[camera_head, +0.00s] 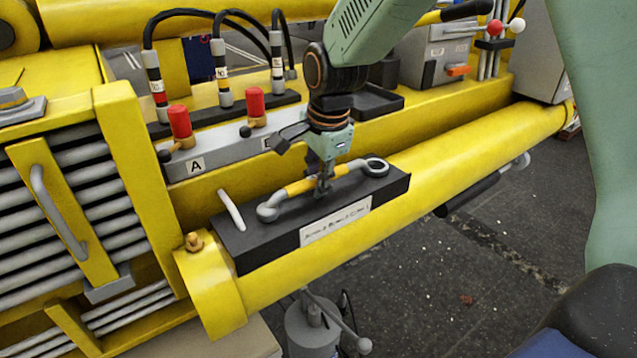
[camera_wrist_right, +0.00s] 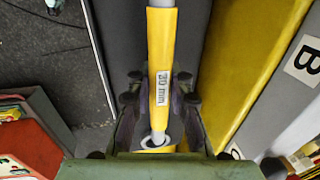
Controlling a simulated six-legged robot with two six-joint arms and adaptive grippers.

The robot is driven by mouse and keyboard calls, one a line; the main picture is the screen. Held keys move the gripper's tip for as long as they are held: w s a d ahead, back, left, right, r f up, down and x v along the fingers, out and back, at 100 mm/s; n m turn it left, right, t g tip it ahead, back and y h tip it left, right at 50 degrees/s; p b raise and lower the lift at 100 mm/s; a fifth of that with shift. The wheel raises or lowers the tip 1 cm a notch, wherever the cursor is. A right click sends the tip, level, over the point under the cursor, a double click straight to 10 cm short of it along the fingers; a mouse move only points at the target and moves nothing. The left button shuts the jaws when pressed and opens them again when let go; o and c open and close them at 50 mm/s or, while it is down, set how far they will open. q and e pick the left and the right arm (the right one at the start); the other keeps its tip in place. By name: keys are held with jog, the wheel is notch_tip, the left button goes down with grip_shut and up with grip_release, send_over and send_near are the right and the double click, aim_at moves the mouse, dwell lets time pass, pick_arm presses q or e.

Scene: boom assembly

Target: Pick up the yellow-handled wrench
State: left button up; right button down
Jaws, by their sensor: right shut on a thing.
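The yellow-handled wrench (camera_head: 299,187) lies along the top of a black holder block (camera_head: 232,248) on the yellow boom in the head view. It has grey ends, with a ring at the right end. My right gripper (camera_head: 323,188) points down and is shut on the wrench near the middle, hiding part of its handle. The wrist view shows the yellow sleeve (camera_wrist_right: 161,55) with a "30 mm" label between the fingers of the right gripper (camera_wrist_right: 160,97). I cannot tell whether the wrench is touching the block or slightly above it. My left gripper is not in view.
A white rod (camera_head: 231,209) stands on the block, left of the wrench. Behind are red-capped valves (camera_head: 180,122) and black hoses (camera_head: 190,14). A grey toolbox (camera_head: 437,55) stands farther right. Dark floor (camera_head: 480,265) lies open in front of the boom.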

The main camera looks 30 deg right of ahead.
jog(key=shift+w+d, duration=0.1)
jog(key=shift+w+r, duration=0.1)
jog(key=shift+r, duration=0.3)
notch_tip(320, 180, up, 9)
jog(key=shift+r+b, duration=0.1)
jog(key=shift+b, duration=0.55)
jog(key=c, duration=1.8)
grip_release()
jog(key=shift+s, duration=0.2)
grip_shut()
jog(key=shift+w, duration=0.15)
